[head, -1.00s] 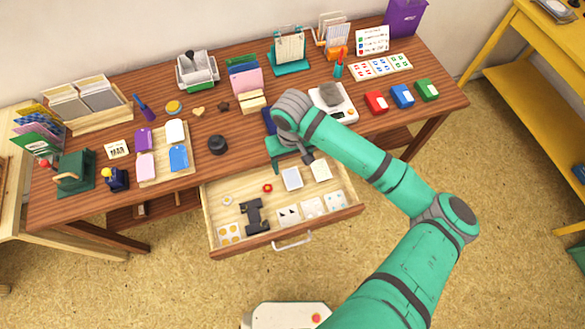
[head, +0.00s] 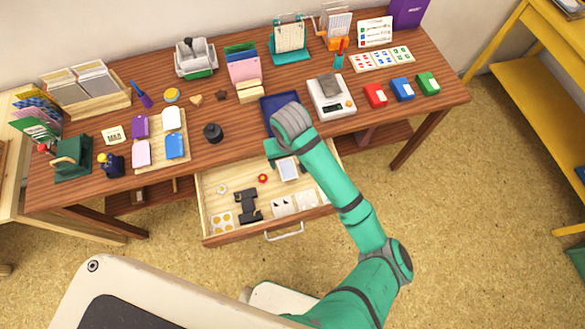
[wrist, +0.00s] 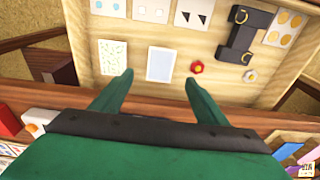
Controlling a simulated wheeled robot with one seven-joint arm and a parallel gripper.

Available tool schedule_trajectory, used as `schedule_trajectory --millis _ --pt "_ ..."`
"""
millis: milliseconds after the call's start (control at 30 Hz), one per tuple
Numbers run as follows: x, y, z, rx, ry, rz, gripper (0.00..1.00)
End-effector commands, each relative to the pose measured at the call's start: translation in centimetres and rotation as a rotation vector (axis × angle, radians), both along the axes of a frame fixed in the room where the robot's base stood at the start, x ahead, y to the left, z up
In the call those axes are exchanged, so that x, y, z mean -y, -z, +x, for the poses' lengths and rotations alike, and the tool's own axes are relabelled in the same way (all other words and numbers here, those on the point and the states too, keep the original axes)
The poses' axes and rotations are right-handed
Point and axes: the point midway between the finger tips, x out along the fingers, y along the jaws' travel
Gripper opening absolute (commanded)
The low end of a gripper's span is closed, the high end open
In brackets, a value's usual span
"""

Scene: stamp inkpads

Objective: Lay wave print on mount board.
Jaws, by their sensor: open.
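My gripper (wrist: 159,80) is open and empty, pointing down over the open drawer (head: 296,230). In the wrist view its fingertips flank the near end of a pale sheet with a blue-grey border (wrist: 160,65), which also shows in the head view (head: 287,168). Left of it lies a speckled sheet (wrist: 112,57). I cannot tell for sure which sheet is the wave print. A flat navy board (head: 278,101), possibly the mount board, lies on the desk behind my wrist, partly hidden. In the head view my arm hides most of the gripper.
The drawer also holds a black tool (wrist: 245,35), a red flower-shaped piece (wrist: 197,67) and several printed cards. On the desk, a white scale (head: 331,95) stands right of the navy board and a dark round pot (head: 212,132) stands to its left.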

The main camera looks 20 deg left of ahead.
Motion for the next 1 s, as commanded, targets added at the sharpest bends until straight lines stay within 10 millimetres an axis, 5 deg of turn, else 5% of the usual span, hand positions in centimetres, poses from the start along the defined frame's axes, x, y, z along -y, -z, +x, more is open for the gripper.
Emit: schedule_trajectory --millis 633,1000 --pt "-0.5 6.8 0.9 -0.003 0.004 0.0 0.67" --pt "-0.6 7.6 1.0 -0.002 0.002 0.0 0.67"
